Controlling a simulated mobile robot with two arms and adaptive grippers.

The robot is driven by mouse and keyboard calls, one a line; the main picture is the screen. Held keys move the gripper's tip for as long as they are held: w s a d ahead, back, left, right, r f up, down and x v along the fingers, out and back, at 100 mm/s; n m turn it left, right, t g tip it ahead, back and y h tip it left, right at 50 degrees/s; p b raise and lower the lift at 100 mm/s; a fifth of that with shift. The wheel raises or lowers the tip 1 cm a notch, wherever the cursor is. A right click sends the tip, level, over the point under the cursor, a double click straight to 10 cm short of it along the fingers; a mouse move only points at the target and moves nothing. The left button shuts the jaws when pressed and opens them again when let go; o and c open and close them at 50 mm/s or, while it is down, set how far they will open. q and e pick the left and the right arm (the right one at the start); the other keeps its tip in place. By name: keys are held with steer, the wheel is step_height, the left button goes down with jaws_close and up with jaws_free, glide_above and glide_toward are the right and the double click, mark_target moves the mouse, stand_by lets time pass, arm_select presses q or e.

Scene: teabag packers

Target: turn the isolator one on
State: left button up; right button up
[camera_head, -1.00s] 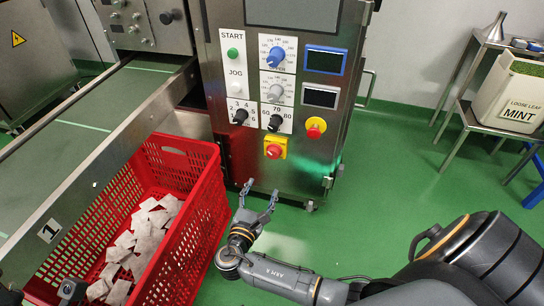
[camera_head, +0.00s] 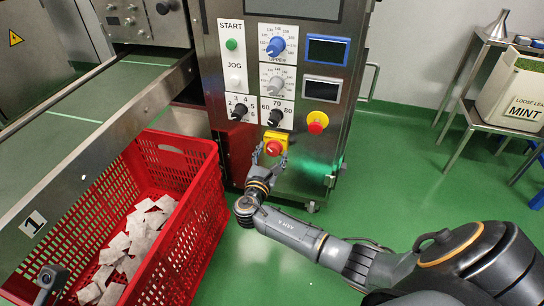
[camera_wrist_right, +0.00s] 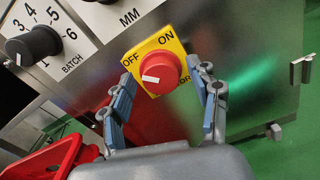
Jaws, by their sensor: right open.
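The isolator is a red rotary knob (camera_head: 273,148) on a yellow plate (camera_head: 283,137), low on the steel control panel. In the right wrist view the red knob (camera_wrist_right: 159,72) has a white mark, and its yellow plate (camera_wrist_right: 182,47) reads OFF and ON. The white mark lies on the left side of the knob, nearer OFF. My right gripper (camera_head: 268,156) is open in front of the knob. In the right wrist view its two fingers (camera_wrist_right: 162,98) stand either side of the knob; contact is not clear.
A red emergency button (camera_head: 317,122) sits right of the isolator. Dials and buttons are above it on the panel (camera_head: 345,105). A red crate (camera_head: 205,190) of teabags stands to the left, beside a conveyor (camera_head: 75,115).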

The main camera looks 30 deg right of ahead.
steer(key=shift+w+d, duration=0.1)
steer(key=shift+c, duration=0.5)
steer(key=c, duration=1.1)
